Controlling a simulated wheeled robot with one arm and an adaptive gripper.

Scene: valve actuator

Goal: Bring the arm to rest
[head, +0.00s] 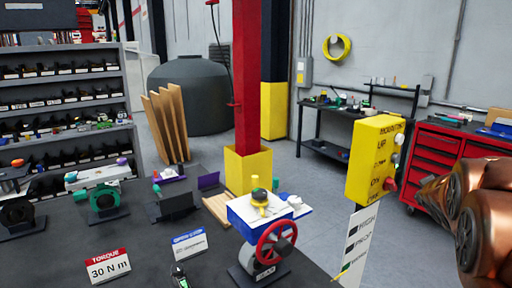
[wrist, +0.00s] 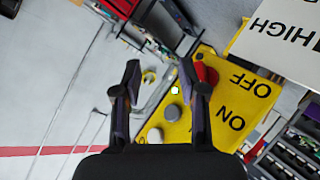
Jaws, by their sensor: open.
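My gripper (wrist: 160,76) shows in the wrist view with its two dark fingers apart and nothing between them. In that view, the yellow control box (wrist: 215,118) lies behind and to the right of the fingers, with ON and OFF lettering, a red button and grey buttons. I cannot tell the exact gap between fingers and box, but no contact shows. In the head view, my copper-coloured arm (head: 484,215) is at the right edge, to the right of the yellow control box (head: 375,160). My gripper is outside the head view.
A valve with a red handwheel (head: 276,246) and blue-white top stands on the dark bench (head: 140,245). A torque sign (head: 108,267) and a blue-and-white sign (head: 189,246) are beside it. A red column (head: 246,80) rises behind. A red tool cabinet (head: 440,165) stands at the right.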

